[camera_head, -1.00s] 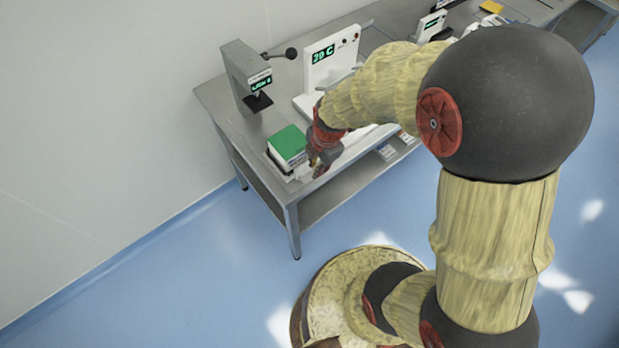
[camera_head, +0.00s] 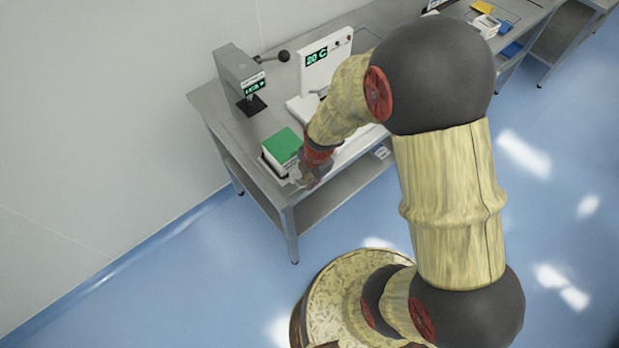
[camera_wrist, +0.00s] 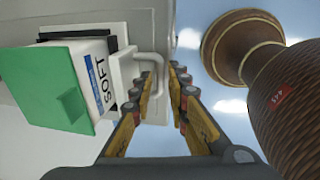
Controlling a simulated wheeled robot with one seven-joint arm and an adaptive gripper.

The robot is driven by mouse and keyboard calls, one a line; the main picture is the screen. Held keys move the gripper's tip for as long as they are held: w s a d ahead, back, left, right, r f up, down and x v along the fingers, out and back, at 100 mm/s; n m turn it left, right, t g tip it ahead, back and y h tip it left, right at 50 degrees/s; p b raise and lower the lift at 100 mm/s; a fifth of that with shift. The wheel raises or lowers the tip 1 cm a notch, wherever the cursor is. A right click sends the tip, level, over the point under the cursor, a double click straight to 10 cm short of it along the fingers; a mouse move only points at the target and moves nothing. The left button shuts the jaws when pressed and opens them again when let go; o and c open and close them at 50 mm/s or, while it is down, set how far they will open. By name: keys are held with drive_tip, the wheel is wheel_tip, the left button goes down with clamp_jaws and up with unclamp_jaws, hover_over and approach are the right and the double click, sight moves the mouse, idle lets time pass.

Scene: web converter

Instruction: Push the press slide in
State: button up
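In the wrist view a pale slide plate with a looped white handle (camera_wrist: 150,57) lies to the left. A box with a green top (camera_wrist: 45,92) and the word SOFT on its side stands beside the handle. The green-topped box also shows in the head view (camera_head: 281,146), near the table's front corner. My gripper (camera_wrist: 170,72) has its fingers apart with a narrow gap between the tips. The left finger overlaps the handle; I cannot tell whether it touches it. In the head view my gripper (camera_head: 307,178) is just right of the box, partly hidden.
A white machine reading 20 C (camera_head: 325,68) stands behind my forearm. A grey press with a lever (camera_head: 240,75) stands at the back left of the steel table (camera_head: 215,105). A yellow item (camera_head: 482,7) is far right. The blue floor in front is open.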

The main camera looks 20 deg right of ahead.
drive_tip(key=shift+c, duration=0.7)
clamp_jaws()
